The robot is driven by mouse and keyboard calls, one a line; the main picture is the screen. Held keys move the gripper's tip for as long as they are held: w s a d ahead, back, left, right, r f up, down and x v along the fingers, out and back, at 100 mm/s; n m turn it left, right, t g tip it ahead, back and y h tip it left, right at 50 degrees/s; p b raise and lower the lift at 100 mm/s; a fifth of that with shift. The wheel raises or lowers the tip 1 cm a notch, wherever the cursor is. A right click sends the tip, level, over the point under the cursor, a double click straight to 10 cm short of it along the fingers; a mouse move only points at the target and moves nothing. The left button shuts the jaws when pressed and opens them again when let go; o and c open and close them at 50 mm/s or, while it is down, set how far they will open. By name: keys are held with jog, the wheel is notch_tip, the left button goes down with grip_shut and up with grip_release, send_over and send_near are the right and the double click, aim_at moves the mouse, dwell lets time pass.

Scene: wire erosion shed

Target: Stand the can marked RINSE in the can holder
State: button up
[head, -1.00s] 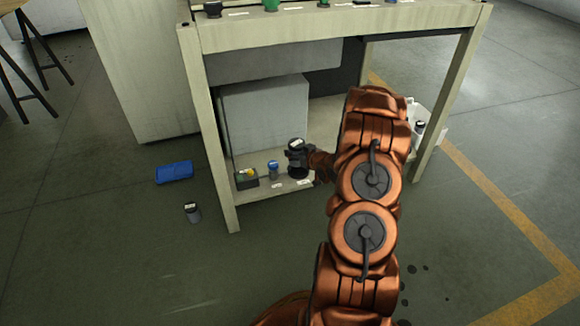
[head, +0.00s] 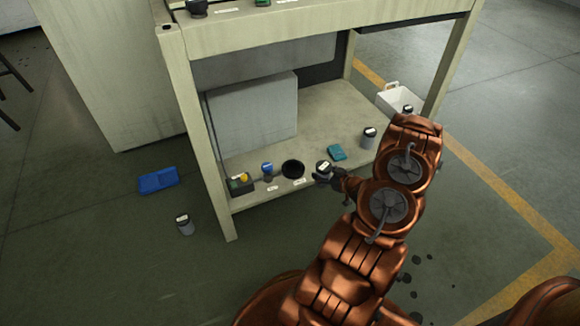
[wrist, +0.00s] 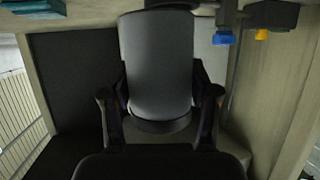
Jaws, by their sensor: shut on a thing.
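My gripper (head: 338,181) is shut on a grey can with a dark lid (head: 323,166); the white mark on the lid is too small to read. In the wrist view the grey can (wrist: 158,62) sits between the two fingers (wrist: 160,95). In the head view the held can is at the lower shelf's front, just right of a round black holder (head: 293,169). The holder looks empty, with a dark opening facing up. A dark piece, probably the holder, shows at the can's far end in the wrist view. Whether the can touches the shelf is unclear.
On the shelf (head: 330,115) stand a blue-topped item (head: 267,169), a dark box with yellow and green (head: 240,184), a teal item (head: 337,152) and another can (head: 369,138). A can (head: 185,224) and blue tray (head: 158,180) are on the floor. A white basket (head: 390,97) stands right.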

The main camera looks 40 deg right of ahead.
jog(key=w+b, duration=0.1)
jog(key=w, duration=0.4)
jog(key=w+f+b, duration=0.1)
jog(key=w, duration=0.4)
jog(key=w+b, duration=0.2)
jog(key=w, duration=0.3)
jog(key=shift+w+a+f, duration=0.25)
jog(key=shift+w+a, duration=0.05)
jog(key=shift+a, duration=0.05)
jog(key=shift+f+b, duration=0.9)
jog(key=shift+f, duration=0.95)
jog(key=shift+r, duration=0.1)
jog(key=o, duration=1.4)
jog(key=shift+c, duration=0.2)
